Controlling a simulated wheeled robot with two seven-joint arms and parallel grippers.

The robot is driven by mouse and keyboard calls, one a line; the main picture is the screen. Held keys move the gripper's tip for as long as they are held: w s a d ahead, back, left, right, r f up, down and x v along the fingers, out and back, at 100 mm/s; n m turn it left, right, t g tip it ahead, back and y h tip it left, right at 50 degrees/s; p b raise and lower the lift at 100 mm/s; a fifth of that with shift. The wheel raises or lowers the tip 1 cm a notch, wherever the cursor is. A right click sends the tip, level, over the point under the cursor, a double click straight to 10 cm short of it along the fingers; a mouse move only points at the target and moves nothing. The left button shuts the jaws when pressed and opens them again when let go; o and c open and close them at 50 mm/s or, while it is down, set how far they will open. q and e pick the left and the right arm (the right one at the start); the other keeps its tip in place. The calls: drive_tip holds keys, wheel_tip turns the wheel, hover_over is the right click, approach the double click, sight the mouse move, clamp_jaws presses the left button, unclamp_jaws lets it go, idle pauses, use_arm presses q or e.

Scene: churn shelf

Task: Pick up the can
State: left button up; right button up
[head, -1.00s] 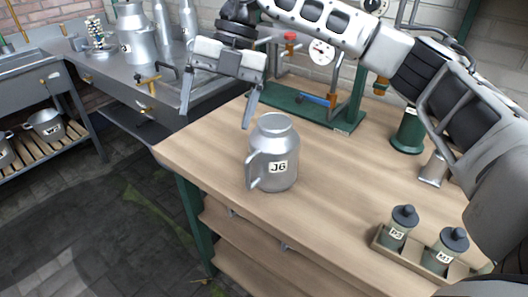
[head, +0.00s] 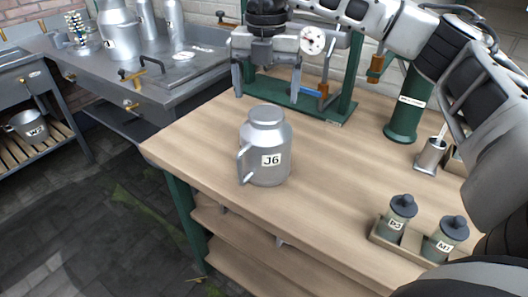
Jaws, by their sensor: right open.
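A grey metal can labelled J6 (head: 265,150) stands upright on the wooden workbench (head: 330,185). Its handle is on its left side in the picture. My right gripper (head: 267,93) is open and empty, with its fingers pointing down. In the picture its fingertips are just above and to either side of the can's lid, apart from it. How far behind or above the can they are is hard to tell. My left gripper is not in view.
A green stand with a gauge (head: 312,40) is behind the gripper. Two lidded jars sit in a wooden tray (head: 382,236) at front right. A metal counter (head: 185,82) with cans is at left.

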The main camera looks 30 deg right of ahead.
sight(266, 108)
drive_tip(key=shift+f+p, duration=0.3)
drive_tip(key=shift+f, duration=2.4)
clamp_jaws()
drive_tip(key=shift+w+r, duration=0.1)
drive_tip(key=shift+r, duration=0.1)
